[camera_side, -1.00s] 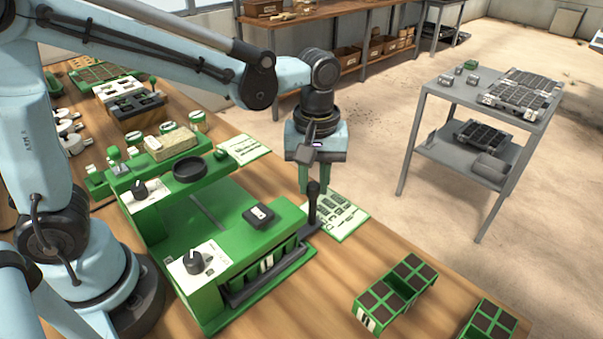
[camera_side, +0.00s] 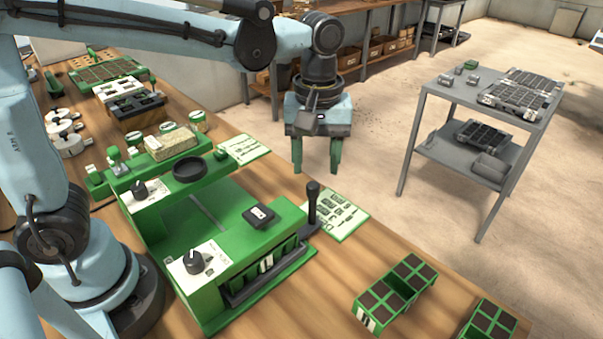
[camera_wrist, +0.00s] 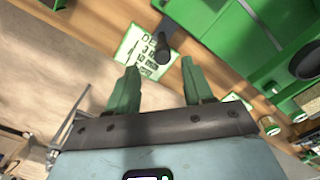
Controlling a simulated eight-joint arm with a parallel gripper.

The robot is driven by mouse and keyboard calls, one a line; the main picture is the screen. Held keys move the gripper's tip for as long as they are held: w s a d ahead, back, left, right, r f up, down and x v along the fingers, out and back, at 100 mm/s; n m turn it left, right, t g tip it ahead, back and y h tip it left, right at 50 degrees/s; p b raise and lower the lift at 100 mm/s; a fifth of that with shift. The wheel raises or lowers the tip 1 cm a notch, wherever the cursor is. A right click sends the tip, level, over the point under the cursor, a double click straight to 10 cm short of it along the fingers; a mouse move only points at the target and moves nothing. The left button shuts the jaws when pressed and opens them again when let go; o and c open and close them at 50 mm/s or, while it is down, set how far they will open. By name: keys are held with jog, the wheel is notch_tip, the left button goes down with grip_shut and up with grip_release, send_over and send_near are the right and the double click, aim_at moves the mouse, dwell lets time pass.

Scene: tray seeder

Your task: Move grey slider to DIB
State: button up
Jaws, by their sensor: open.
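The green seeder machine (camera_side: 204,236) stands on the wooden bench. A dark upright lever (camera_side: 313,203) with a rounded top is at its right corner; it also shows in the wrist view (camera_wrist: 166,42). A small black block (camera_side: 258,214) sits on the green deck. I cannot tell for sure which part is the grey slider, and no DIB mark is readable on the machine. My gripper (camera_side: 316,160) is open and empty, above and behind the lever and apart from it. In the wrist view, its green fingers (camera_wrist: 160,68) are spread.
A printed card (camera_side: 343,219) lies beside the lever. Two dark knobs (camera_side: 140,189) (camera_side: 195,261) and a round black dish (camera_side: 190,170) rise from the machine. Green cell trays (camera_side: 397,289) stand at the front right. A grey cart (camera_side: 455,94) is farther off.

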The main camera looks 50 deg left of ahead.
notch_tip(320, 180, up, 7)
jog(key=shift+r, duration=0.15)
dwell(0.4)
jog(key=s+a+f+m+t, duration=0.6)
jog(key=a+f+m+t, duration=0.1)
jog(key=a+f+m, duration=0.1)
jog(key=shift+s+a+f+m, duration=0.2)
jog(key=shift+a+m, duration=0.3)
jog(key=shift+a, duration=0.7)
dwell(0.5)
